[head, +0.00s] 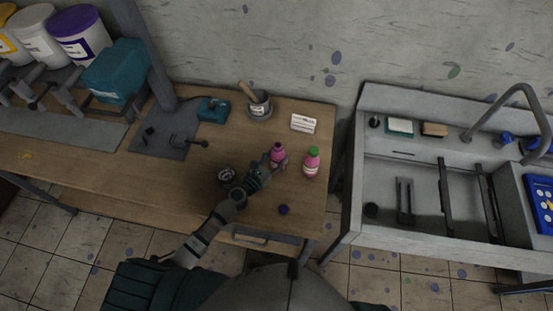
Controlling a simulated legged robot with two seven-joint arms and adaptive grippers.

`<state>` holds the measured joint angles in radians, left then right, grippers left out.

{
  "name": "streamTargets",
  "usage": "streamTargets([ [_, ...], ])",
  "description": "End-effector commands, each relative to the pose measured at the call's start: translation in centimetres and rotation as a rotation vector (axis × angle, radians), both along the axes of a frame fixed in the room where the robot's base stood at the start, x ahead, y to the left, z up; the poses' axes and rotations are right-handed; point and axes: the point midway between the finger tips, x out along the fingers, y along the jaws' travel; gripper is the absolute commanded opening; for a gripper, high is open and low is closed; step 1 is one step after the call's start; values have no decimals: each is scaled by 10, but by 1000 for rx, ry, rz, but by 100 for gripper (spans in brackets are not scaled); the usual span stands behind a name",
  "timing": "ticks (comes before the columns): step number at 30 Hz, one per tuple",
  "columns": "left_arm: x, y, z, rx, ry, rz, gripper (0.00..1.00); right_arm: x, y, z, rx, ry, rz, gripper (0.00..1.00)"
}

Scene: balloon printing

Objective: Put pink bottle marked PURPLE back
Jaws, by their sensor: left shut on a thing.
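My left gripper (270,165) reaches in over the right part of the wooden table and is shut on a pink bottle (278,152). The gripper partly hides this bottle, and any marking on it is too small to read. A second pink bottle (312,166) with a green cap and a pale label stands just to its right, apart from the gripper. A small dark purple round thing (284,210), perhaps a cap, lies on the table nearer to me. My right gripper is not in view.
The wooden table (90,172) also bears a pot (260,106) with a wooden handle, a white card (303,123), a teal device (213,110) and a dark round object (226,174). A grey sink unit (350,195) stands right. Paint buckets (80,33) line the upper left.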

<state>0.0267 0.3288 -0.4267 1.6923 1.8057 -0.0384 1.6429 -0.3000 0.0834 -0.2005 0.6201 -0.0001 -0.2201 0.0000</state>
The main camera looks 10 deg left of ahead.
Motion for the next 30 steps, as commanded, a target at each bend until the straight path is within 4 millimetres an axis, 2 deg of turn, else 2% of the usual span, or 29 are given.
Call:
streamTargets([
  [8, 0, 4, -1, -4, 0, 2, 11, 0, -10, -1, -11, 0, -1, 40],
  [9, 0, 4, -2, -3, 1, 1, 57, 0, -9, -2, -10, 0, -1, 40],
  [12, 0, 3, -1, -1, 0, 2, 80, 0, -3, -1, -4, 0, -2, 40],
  [18, 0, 1, -1, 1, 0, 1, 80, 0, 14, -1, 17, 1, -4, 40],
  [24, -2, 1, 3, 3, 1, 0, 80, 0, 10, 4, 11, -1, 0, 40],
  [30, -36, 20, -1, 1, 3, 2, 80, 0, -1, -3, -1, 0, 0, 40],
])
